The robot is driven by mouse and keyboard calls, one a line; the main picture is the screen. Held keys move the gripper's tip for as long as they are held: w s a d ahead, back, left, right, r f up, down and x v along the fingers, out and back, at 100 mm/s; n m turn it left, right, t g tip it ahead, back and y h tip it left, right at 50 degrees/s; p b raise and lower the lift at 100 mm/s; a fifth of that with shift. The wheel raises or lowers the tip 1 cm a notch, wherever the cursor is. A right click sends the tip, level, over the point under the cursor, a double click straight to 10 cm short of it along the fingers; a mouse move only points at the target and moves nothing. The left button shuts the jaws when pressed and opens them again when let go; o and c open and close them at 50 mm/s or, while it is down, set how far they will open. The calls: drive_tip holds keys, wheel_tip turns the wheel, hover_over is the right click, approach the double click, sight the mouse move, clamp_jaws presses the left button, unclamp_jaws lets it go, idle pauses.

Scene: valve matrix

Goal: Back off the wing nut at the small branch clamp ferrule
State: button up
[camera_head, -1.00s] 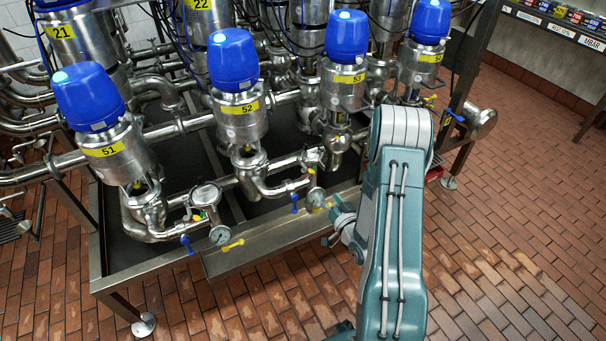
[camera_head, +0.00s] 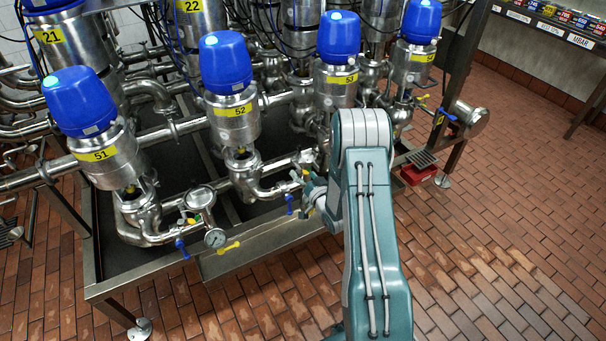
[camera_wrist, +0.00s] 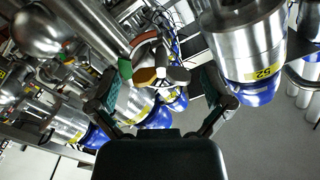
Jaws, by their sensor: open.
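My gripper (camera_head: 310,188) is at the front edge of the pipe rack, beside the small pipe branch (camera_head: 303,160) to the right of valve 52. In the wrist view my gripper (camera_wrist: 164,92) has its two fingers wide apart with nothing held. A small fitting with brown and grey round faces (camera_wrist: 160,75) lies ahead, between the fingers in the picture and apart from them. It may be the clamp ferrule on the branch. The wing nut itself is too small to make out for certain. In the head view my gripper and arm hide part of this branch.
Blue-capped valve 52 (camera_head: 228,90) stands behind the branch; it also shows in the wrist view (camera_wrist: 245,50), close right of the fingers. Valve 51 (camera_head: 92,125) and a gauge (camera_head: 215,238) are at left. A steel tray rim (camera_head: 150,277) runs in front.

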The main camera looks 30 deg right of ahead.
drive_tip(key=c, duration=1)
drive_tip(key=shift+c, duration=0.2)
drive_tip(key=shift+n, duration=0.3)
drive_tip(key=n, duration=1)
drive_tip(key=shift+n, duration=0.4)
drive_tip(key=n, duration=1)
drive_tip(key=shift+a+n, duration=0.1)
drive_tip(key=shift+n, duration=0.3)
drive_tip(key=shift+f, duration=0.1)
